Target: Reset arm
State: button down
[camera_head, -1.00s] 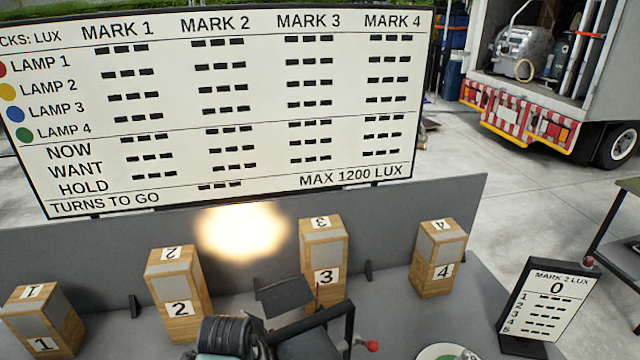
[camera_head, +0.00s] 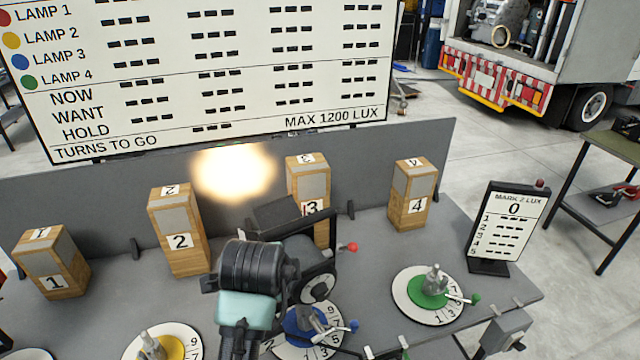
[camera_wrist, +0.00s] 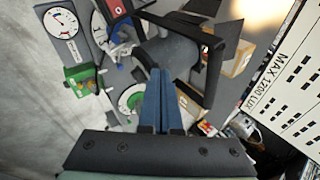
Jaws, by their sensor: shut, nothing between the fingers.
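My gripper (camera_wrist: 160,75) shows in the wrist view as two blue fingers pressed together, with nothing between them. In the head view my dark wrist and teal arm link rise at bottom centre, and the fingers are hidden. A dark lamp (camera_head: 307,262) with a black yoke and red knob stands just beyond my wrist. It also shows in the wrist view (camera_wrist: 178,55), right past the fingertips; I cannot tell whether they touch it. Around my arm are the yellow dial (camera_head: 168,348), blue dial (camera_head: 303,325) and green dial (camera_head: 430,291).
Wooden blocks numbered 1 (camera_head: 52,263), 2 (camera_head: 178,235), 3 (camera_head: 308,185) and 4 (camera_head: 413,195) stand on the grey table (camera_head: 370,285). Behind is a scoreboard (camera_head: 215,75) with dashes. A MARK 2 LUX sign (camera_head: 507,225) reads 0. A truck (camera_head: 535,60) stands behind.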

jog(key=d+r+n+t+h+b, duration=0.1)
jog(key=d+r+n+t+b, duration=0.3)
jog(key=r, duration=0.8)
jog(key=d+r+n+t+h+b, duration=0.1)
jog(key=d+r+n+t+b, duration=0.2)
jog(key=r+t, duration=0.65)
jog(key=s+r+n+t+y+b, duration=0.2)
jog(key=s+r+n+t, duration=0.4)
jog(key=s+r, duration=1.1)
jog(key=s+n, duration=0.1)
jog(key=n, duration=0.2)
jog(key=shift+s+r+n, duration=0.25)
jog(key=shift+r+n, duration=0.05)
jog(key=shift+r, duration=0.1)
